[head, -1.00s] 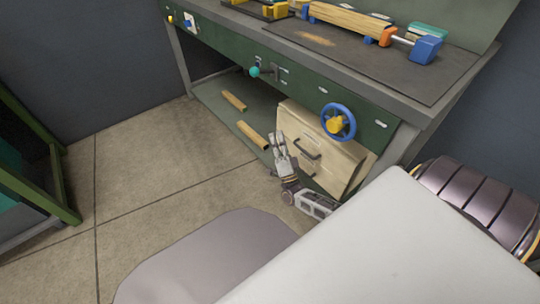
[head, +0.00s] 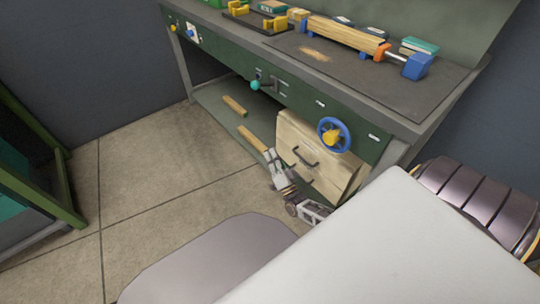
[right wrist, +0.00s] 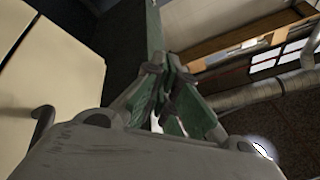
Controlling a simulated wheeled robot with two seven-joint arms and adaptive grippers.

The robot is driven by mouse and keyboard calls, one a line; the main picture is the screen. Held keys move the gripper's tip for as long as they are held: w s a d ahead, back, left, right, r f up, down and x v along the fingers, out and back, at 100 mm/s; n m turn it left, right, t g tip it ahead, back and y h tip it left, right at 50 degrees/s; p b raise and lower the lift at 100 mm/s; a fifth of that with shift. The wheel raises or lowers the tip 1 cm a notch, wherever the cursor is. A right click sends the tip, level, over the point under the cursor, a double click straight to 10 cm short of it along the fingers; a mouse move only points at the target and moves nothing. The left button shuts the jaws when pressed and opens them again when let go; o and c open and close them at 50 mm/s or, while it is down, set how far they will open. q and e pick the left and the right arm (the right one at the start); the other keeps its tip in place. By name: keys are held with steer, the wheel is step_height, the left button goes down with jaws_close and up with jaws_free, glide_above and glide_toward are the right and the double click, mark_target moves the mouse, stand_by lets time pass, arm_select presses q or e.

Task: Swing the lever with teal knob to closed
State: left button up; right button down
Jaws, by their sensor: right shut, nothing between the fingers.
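The lever with the teal knob (head: 256,85) is on the green front panel of the workbench, left of the blue wheel. Its knob sits at the left of a short dark arm that runs to a mount on the panel. My right gripper (head: 270,156) is shut and empty. It is low in front of the bench, below the lever and left of the cream drawer unit, apart from both. The right wrist view shows its fingers (right wrist: 164,65) together. The lever cannot be made out there. My left gripper is not in view.
The drawer unit (head: 326,178) with dark handles stands under the bench, near my right gripper. A blue handwheel (head: 333,135) juts out above it. Wooden pieces (head: 234,107) lie on the lower shelf. The floor (head: 150,190) to the left is clear.

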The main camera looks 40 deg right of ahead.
step_height(320, 180, down, 6)
steer(key=s+a+n+g+y+p, duration=0.1)
steer(key=a+n+g+p, duration=0.1)
steer(key=n+g+p, duration=0.1)
steer(key=shift+s+f+g+y+p, duration=0.15)
steer(key=shift+s+g+y+p, duration=0.25)
steer(key=shift+p, duration=0.7)
stand_by(0.3)
